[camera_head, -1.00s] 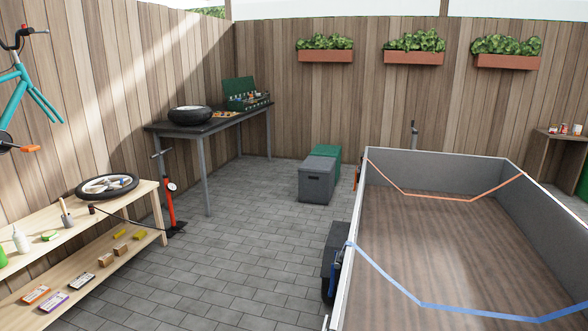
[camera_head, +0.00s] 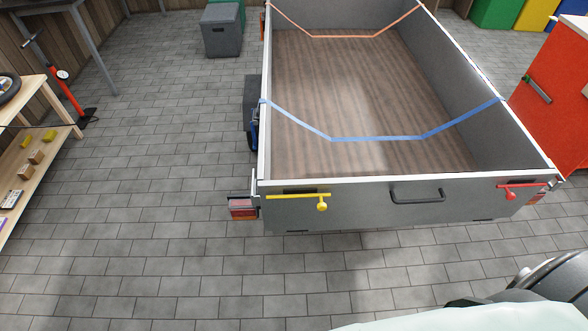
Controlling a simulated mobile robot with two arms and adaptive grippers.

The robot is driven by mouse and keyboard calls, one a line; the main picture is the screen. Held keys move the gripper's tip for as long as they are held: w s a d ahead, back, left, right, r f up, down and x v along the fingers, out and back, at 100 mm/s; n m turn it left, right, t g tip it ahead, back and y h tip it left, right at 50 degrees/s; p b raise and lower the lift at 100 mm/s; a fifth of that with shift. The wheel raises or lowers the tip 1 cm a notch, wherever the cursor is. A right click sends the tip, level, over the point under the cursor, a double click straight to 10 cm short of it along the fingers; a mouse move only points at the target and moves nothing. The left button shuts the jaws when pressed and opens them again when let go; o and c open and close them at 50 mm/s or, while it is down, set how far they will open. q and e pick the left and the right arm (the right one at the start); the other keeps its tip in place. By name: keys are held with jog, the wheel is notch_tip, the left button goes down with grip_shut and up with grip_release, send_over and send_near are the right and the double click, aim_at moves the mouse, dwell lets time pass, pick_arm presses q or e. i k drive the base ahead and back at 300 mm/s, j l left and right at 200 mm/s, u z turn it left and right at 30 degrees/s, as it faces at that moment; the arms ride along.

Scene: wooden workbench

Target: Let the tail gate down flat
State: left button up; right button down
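The grey tail gate (camera_head: 360,207) stands upright across the near end of the trailer. A yellow latch lever (camera_head: 298,197) lies roughly level across its left end, with a knob hanging below. A red latch lever (camera_head: 522,185) lies across its right end, also with a knob. A dark handle (camera_head: 418,195) sits right of the middle of the gate. The trailer bed (camera_head: 370,95) behind it has a wooden floor, with a blue strap (camera_head: 375,138) and an orange strap (camera_head: 345,37) slung across. Neither of my grippers shows.
Parts of my own body fill the bottom right corner. A red cabinet (camera_head: 555,100) stands close to the trailer's right side. A wooden shelf (camera_head: 30,150) and a red pump (camera_head: 68,90) are at the left. The paved floor (camera_head: 160,265) before the gate is clear.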

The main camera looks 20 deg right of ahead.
aim_at(409, 200)
jog(key=z, duration=1.65)
